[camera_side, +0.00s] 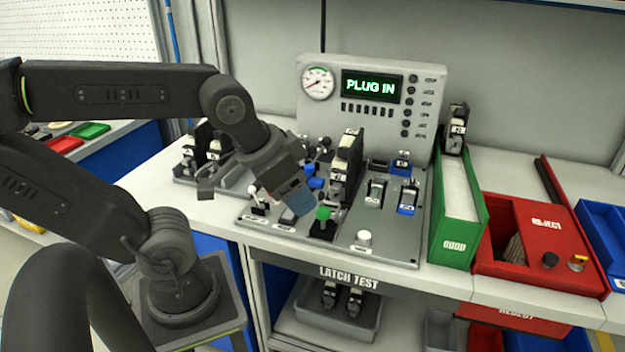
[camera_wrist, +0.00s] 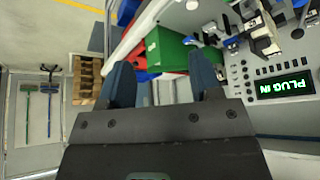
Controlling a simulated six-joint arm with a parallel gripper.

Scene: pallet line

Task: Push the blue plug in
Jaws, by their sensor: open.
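My gripper (camera_side: 298,203) hangs over the left part of the grey test plate (camera_side: 310,247) in the side view, its blue-grey fingers pointing down and right. In the wrist view my gripper (camera_wrist: 163,75) shows two fingers wide apart with nothing between them. A small blue part (camera_side: 315,183), possibly the blue plug, shows just right of and behind the fingers. Whether it is seated cannot be told, and the fingers partly hide that area. The screen (camera_side: 371,87) on the panel reads "PLUG IN".
A tall black and silver latch unit (camera_side: 347,165) stands close right of my gripper. A green-topped knob (camera_side: 322,215) is near the fingertips. Two smaller latch units, one with a blue base (camera_side: 408,197), stand farther right. The green GOOD bin (camera_side: 462,215) and red REJECT bin (camera_side: 535,240) lie beyond.

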